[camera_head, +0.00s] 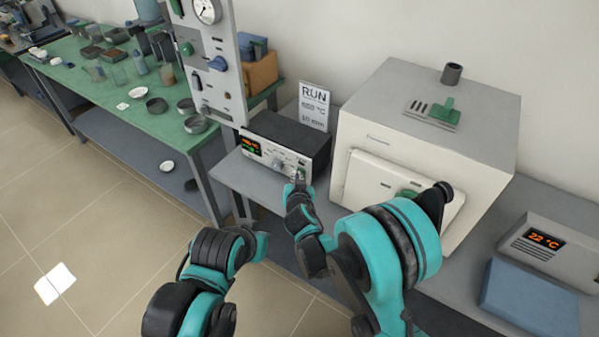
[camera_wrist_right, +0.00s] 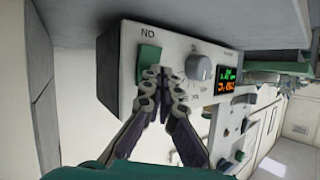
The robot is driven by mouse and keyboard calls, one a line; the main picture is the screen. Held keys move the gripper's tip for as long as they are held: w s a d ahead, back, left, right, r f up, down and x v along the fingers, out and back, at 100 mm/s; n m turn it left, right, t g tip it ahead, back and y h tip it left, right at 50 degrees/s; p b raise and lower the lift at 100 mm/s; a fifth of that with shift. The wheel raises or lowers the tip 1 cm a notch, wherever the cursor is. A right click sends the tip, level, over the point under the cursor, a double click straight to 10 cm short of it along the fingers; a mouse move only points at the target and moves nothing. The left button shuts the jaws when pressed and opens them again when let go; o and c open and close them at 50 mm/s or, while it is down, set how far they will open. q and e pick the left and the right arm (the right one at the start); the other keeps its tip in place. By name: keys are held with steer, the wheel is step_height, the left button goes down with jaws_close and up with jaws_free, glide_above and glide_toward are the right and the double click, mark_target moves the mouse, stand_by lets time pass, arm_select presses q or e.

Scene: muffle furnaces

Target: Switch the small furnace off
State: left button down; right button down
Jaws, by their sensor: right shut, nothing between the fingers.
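A dark control box (camera_head: 290,135) with a pale front panel stands on the grey bench, left of the white furnace (camera_head: 430,125). Its front has a lit orange and green display (camera_head: 251,146), a round knob (camera_wrist_right: 198,67) and a green switch (camera_wrist_right: 149,60) beside the letters "ON", seen upside down in the right wrist view. My right gripper (camera_wrist_right: 165,74) is shut and empty, its tips at the panel close to the green switch's edge; whether they touch it is unclear. In the head view the right gripper (camera_head: 300,178) partly covers the switch area.
A RUN card (camera_head: 314,106) stands behind the control box. A tall gauge panel (camera_head: 212,65) stands to its left. A green table (camera_head: 110,85) holds dishes and bottles. At right are a unit reading 22 °C (camera_head: 545,240) and a blue block (camera_head: 530,298).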

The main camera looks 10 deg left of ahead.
steer(key=shift+s, duration=0.1)
steer(key=shift+s+a, duration=0.25)
steer(key=shift+s, duration=0.4)
steer(key=shift+s+a+f, duration=0.1)
steer(key=shift+s+a, duration=0.2)
steer(key=shift+s, duration=0.45)
steer(key=shift+s+a+f, duration=0.15)
steer(key=shift+s+a, duration=0.1)
steer(key=shift+s, duration=0.55)
steer(key=shift+s+a+f, duration=0.1)
steer(key=shift+s+a, duration=0.2)
steer(key=shift+s, duration=0.45)
